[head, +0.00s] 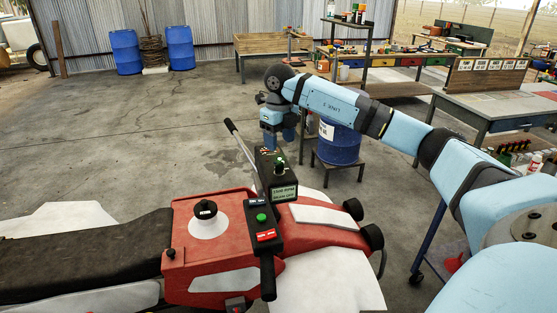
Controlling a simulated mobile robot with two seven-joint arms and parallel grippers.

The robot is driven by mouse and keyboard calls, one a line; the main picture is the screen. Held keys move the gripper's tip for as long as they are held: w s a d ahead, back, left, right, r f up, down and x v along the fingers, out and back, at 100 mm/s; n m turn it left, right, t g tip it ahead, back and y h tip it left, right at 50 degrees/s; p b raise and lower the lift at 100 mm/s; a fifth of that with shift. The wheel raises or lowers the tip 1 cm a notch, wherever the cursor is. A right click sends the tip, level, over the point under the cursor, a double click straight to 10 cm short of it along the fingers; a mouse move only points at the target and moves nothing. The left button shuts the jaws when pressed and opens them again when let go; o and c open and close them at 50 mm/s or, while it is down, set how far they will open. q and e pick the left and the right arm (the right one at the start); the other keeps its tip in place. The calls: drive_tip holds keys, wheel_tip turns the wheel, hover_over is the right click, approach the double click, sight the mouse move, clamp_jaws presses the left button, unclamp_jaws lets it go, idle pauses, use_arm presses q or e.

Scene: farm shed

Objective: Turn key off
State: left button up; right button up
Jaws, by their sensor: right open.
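A red ride-on machine (212,262) with a long black seat stands in front of me. A black control box (284,192) with a small display is mounted at its front, with a green-topped knob or key (280,163) on it. I cannot make out for sure which part is the key. A lower black panel (262,232) carries a green button (261,217) and red switches (266,235). My right gripper (275,142) hangs just beyond the control box, open, its fingers small and partly hidden. My left gripper is out of view.
A grey lever (241,153) rises left of the control box. A blue drum (338,142) on a low stand is close behind my right arm. Workbenches (492,103) fill the right side. The concrete floor (130,140) at left is clear.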

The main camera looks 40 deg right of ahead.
sight(280, 163)
wheel_tip(280, 163, down, 6)
drive_tip(key=shift+f+p, duration=0.1)
drive_tip(key=shift+p, duration=0.35)
drive_tip(key=shift+f, duration=0.75)
drive_tip(key=c, duration=0.9)
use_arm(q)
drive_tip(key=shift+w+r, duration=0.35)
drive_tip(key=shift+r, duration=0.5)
use_arm(e)
drive_tip(key=shift+c, duration=0.2)
